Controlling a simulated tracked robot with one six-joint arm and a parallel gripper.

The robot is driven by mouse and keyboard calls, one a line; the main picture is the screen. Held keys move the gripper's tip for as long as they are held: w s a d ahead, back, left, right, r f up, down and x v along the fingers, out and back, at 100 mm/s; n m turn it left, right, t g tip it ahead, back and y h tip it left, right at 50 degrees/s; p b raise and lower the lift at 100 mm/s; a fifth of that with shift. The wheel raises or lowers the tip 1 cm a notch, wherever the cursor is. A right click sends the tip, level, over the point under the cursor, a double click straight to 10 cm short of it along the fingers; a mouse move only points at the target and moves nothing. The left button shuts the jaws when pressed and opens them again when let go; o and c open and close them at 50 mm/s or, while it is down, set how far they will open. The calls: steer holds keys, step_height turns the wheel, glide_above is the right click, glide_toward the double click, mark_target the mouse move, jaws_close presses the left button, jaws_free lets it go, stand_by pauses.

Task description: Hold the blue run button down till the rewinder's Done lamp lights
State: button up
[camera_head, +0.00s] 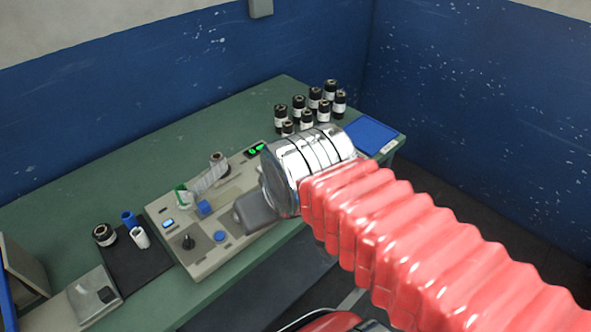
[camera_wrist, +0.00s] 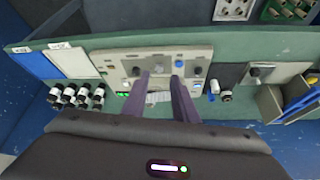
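The rewinder (camera_head: 196,262) is a beige panel machine on the green bench. A round blue button (camera_head: 220,236) sits on its front part, right of a black knob (camera_head: 188,242). Green lights (camera_head: 256,149) glow on a dark strip at its far right end; their labels are unreadable. In the wrist view my gripper (camera_wrist: 161,70) has two fingers apart with nothing between them.
A blue block (camera_head: 204,208) and clear film (camera_head: 208,180) with a roll (camera_head: 218,158) are on the machine. Several black rolls (camera_head: 307,119) and a blue tray (camera_head: 372,136) stand to the right. A dark mat (camera_head: 140,262) with small cores lies to the left.

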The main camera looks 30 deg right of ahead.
jaws_close()
stand_by(1.3)
